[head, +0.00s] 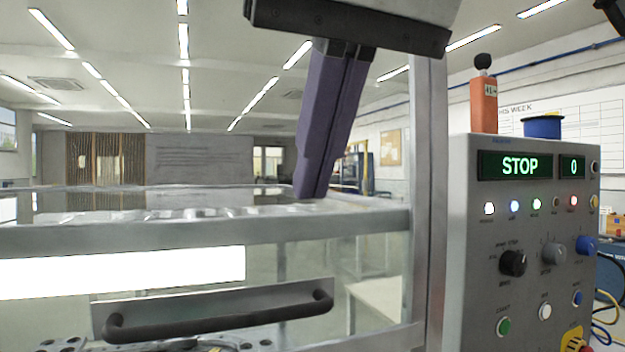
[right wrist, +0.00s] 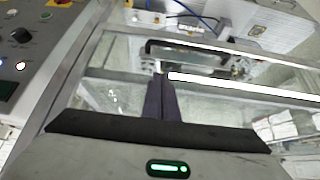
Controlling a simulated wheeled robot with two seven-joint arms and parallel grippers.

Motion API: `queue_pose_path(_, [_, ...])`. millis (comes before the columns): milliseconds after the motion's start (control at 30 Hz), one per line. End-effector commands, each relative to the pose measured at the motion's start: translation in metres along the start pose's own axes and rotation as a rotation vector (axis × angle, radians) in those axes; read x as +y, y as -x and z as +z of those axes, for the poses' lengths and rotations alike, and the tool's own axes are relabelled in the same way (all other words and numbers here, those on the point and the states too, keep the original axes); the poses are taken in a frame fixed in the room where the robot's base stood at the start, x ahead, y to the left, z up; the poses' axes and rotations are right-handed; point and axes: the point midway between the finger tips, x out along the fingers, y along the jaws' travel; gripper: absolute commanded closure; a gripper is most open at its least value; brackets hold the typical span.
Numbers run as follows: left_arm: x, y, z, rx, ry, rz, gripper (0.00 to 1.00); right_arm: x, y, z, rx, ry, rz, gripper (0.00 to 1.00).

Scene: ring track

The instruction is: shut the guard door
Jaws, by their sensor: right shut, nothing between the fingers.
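The guard door is a clear panel in a grey metal frame, with its top rail (head: 200,237) crossing the lower half of the head view. A dark bar handle (head: 220,312) is fixed on a plate low on it, and the handle also shows in the right wrist view (right wrist: 190,48). My right gripper (head: 308,192) comes down from above with its purple fingers shut and empty. Its tips are at or just above the door's top edge; contact is unclear. In the right wrist view the fingers (right wrist: 160,82) point toward the door, short of the handle. My left gripper is out of view.
A grey metal post (head: 429,180) rises at the door's right side. Beside it stands a control box (head: 525,240) with knobs, lamps and a green "STOP" display (head: 519,166).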

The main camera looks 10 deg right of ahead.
Motion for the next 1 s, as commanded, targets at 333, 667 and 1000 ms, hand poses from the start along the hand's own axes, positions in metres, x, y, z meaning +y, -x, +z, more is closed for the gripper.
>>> queue_pose_path(333, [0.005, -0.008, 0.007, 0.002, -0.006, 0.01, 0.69, 0.0, -0.077, 0.002, -0.003, -0.001, -0.002, 1.0])
queue_pose_path(667, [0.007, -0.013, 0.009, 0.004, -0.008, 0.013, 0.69, -0.001, -0.099, 0.028, -0.001, 0.0, -0.003, 1.0])
queue_pose_path(1000, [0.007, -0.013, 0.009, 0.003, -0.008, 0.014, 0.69, -0.001, -0.1, 0.029, -0.001, -0.002, -0.004, 1.0])
